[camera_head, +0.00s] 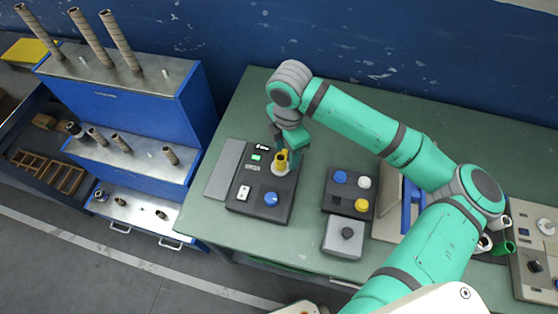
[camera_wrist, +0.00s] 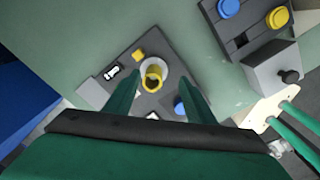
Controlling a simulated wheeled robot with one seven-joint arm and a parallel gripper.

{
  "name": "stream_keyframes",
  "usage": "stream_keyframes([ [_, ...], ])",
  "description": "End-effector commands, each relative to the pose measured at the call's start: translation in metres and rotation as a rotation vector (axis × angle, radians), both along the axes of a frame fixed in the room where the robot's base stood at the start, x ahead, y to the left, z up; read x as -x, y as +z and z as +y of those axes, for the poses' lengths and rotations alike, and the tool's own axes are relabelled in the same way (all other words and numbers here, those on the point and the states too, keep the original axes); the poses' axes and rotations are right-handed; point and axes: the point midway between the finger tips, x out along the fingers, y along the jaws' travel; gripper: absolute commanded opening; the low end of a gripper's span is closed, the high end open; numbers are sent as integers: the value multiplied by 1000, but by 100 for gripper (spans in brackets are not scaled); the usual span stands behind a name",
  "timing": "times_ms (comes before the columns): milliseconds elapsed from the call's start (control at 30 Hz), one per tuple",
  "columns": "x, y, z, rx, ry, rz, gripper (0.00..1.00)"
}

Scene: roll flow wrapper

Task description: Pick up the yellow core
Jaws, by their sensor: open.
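The yellow core (camera_head: 281,161) is a short hollow cylinder standing upright on a pale round base on the dark control panel (camera_head: 249,204). In the wrist view the yellow core (camera_wrist: 153,81) shows its dark open top, on the round base (camera_wrist: 160,70). My gripper (camera_head: 286,152) is at the core from above. Its two green fingers are spread in the wrist view (camera_wrist: 158,88), one on each side of the core, with a gap on both sides. The gripper is open and holds nothing. Part of the core is hidden by a finger in the head view.
A button box (camera_head: 349,191) with blue, white and yellow buttons and a grey box with a black knob (camera_head: 344,236) stand to the right. A blue shelf unit (camera_head: 130,105) with brown rolls is at the left. The green tabletop (camera_head: 226,225) has bare room around the panel.

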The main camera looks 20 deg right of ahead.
Motion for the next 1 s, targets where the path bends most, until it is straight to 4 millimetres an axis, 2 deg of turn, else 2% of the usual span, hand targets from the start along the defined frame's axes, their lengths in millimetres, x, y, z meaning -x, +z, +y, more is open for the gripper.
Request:
stream_keyframes([
  [267,-9,-31,19,-1,21,2,50],
  [400,-9,-47,19,0,22,1,50],
  [700,-9,-52,20,0,23,1,50],
  [733,-9,-52,20,0,23,0,47],
  [767,-9,-52,20,0,23,0,40],
  [900,-9,-52,17,0,19,0,7],
  [967,-8,-52,15,0,15,0,7],
  [1000,-8,-52,14,0,12,0,3],
])
